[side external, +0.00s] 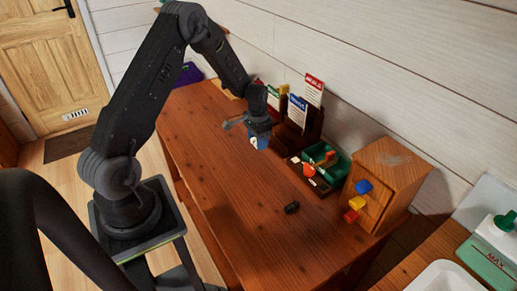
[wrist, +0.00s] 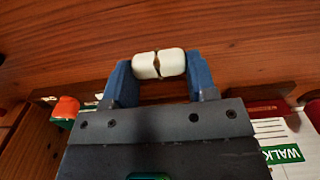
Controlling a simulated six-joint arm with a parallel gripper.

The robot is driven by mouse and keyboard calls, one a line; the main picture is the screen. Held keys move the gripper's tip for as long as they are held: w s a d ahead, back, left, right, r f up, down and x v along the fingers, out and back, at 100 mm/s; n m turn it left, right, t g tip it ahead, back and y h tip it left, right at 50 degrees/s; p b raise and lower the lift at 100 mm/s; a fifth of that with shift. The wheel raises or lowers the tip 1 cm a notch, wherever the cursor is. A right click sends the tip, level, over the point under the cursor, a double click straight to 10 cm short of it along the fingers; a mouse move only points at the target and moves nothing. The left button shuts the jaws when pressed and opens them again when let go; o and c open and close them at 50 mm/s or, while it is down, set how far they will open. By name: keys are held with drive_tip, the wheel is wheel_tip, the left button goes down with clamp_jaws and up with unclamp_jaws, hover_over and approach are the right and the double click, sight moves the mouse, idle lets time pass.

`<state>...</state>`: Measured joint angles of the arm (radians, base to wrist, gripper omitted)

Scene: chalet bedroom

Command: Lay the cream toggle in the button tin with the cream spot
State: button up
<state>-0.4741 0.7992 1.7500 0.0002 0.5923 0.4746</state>
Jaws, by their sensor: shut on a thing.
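The cream toggle (wrist: 146,66) is a short, rounded piece with a dark band or gap around its middle. My gripper (wrist: 158,64) is shut on it, with one blue finger at each end. In the side view my gripper (side external: 260,141) is above the table, left of the dark tray, and the toggle is barely discernible between the fingers. I cannot pick out a button tin with a cream spot for sure. Small pale patches show near the tray, too small to tell.
A green container (side external: 340,168) and an orange item (side external: 309,170) are at the tray. A wooden box (side external: 392,178) with blue, yellow and red knobs stands right of them. Cards (side external: 297,112) stand in a dark holder behind.

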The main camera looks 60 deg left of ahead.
sight(259, 155)
drive_tip(key=shift+w+d+f, duration=0.15)
drive_tip(key=shift+f, duration=1.95)
drive_tip(key=shift+f, duration=0.1)
drive_tip(key=o, duration=0.9)
